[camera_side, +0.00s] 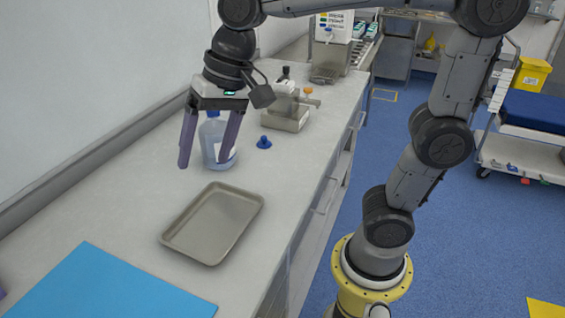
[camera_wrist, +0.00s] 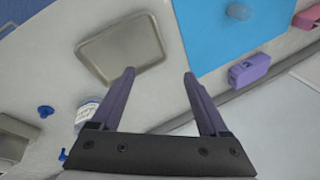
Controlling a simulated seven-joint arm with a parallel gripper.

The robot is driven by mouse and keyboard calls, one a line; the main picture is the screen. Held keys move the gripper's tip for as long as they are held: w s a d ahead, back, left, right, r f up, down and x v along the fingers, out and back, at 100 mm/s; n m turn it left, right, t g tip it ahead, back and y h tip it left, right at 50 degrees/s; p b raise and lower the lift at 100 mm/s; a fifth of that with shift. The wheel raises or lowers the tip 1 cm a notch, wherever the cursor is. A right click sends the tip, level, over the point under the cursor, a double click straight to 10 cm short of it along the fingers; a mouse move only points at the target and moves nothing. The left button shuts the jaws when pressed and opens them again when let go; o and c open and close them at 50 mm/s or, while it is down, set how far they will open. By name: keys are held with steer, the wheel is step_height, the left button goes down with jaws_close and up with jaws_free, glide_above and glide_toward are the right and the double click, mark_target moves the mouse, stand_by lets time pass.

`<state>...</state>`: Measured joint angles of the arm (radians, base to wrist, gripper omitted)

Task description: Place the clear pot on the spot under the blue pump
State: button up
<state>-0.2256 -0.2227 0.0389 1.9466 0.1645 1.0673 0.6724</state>
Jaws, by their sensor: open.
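The clear pot (camera_wrist: 238,11) stands on the blue mat (camera_wrist: 225,45) near the top edge of the wrist view. It is outside the side view, which shows only part of the mat (camera_side: 100,285). A clear bottle (camera_side: 212,152) with a blue top and white label stands behind my gripper in the side view. Part of this bottle also shows in the wrist view (camera_wrist: 85,110). A small blue pump-like piece (camera_side: 264,142) sits on the counter right of the bottle. My gripper (camera_side: 204,162) is open and empty above the counter, its purple fingers (camera_wrist: 159,73) pointing down.
An empty metal tray (camera_side: 212,222) lies between the bottle and the mat. A purple box (camera_wrist: 249,69) and a pink item (camera_wrist: 308,17) lie beside the mat. A boxy metal device (camera_side: 285,117) stands farther back. The counter around the tray has some bare room.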

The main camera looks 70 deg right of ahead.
steer(key=s+d+f+n+t+h, duration=0.1)
steer(key=s+d+n, duration=0.1)
steer(key=s+d, duration=0.4)
steer(key=shift+s+f+n, duration=0.3)
steer(key=shift+s+f, duration=0.05)
steer(key=shift+o, duration=0.5)
steer(key=s+d+f+n+t+h, duration=0.1)
steer(key=s+d+f+n, duration=0.2)
steer(key=s, duration=0.3)
steer(key=shift+s+d+f, duration=0.3)
steer(key=shift+d+f, duration=0.25)
steer(key=shift+f, duration=0.15)
